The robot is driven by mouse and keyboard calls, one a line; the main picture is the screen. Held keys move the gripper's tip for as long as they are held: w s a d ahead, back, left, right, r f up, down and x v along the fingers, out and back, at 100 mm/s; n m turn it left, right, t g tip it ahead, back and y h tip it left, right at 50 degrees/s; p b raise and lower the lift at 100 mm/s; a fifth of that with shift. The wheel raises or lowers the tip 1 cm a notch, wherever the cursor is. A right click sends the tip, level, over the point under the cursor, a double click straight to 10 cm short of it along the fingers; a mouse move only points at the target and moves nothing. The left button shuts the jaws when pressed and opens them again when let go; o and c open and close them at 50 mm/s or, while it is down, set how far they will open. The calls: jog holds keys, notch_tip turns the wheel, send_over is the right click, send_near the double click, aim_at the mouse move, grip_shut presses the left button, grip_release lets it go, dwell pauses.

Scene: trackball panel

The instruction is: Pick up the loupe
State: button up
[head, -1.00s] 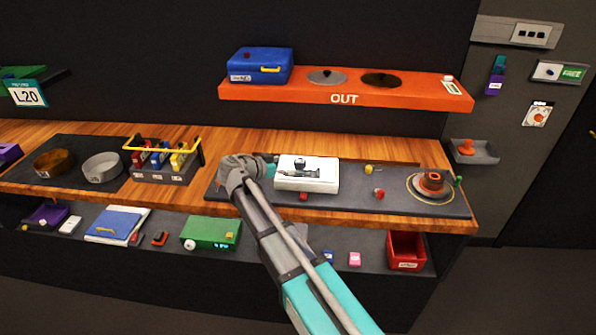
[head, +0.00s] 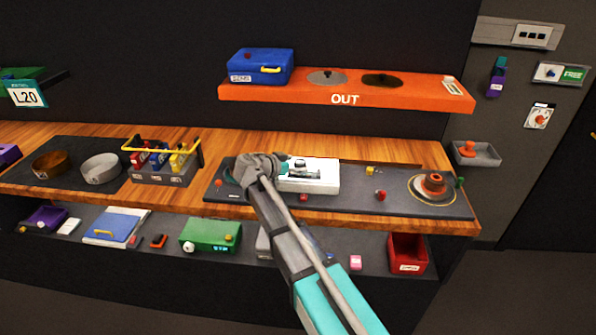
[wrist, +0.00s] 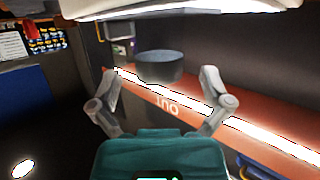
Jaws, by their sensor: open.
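A short dark round piece, which I take to be the loupe (wrist: 158,66), shows in the wrist view between my two fingers and beyond their tips. The wrist picture is upside down. My gripper (wrist: 160,84) is open, with a clear gap on both sides of the dark piece. In the head view my gripper (head: 308,168) is over the white box (head: 322,187) on the dark panel, pointing right. There the fingers and small dark parts overlap, so I cannot pick out the loupe or tell whether it touches the box.
The orange OUT shelf (head: 420,97) runs above and behind the bench. The dark panel (head: 345,203) carries a red knob (head: 380,195), a yellow knob (head: 370,171) and a trackball piece (head: 433,184) to the right. A yellow-handled rack (head: 165,177) stands to the left.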

aim_at(300, 162)
jog(key=shift+w+d+f, duration=0.3)
jog(key=shift+w+d, duration=0.15)
jog(key=shift+d, duration=0.05)
jog(key=c, duration=1.4)
jog(key=shift+o, duration=0.2)
jog(key=shift+r, duration=0.2)
notch_tip(300, 162, up, 3)
jog(key=p, duration=0.3)
jog(key=s+a+r+p, duration=0.2)
jog(key=s+r+p, duration=0.3)
jog(key=s, duration=0.1)
jog(key=s+a+r+p, duration=0.3)
jog(key=s+r+p, duration=0.1)
jog(key=s, duration=0.2)
jog(key=shift+s+a+r+p, duration=0.35)
jog(key=shift+s+p, duration=0.05)
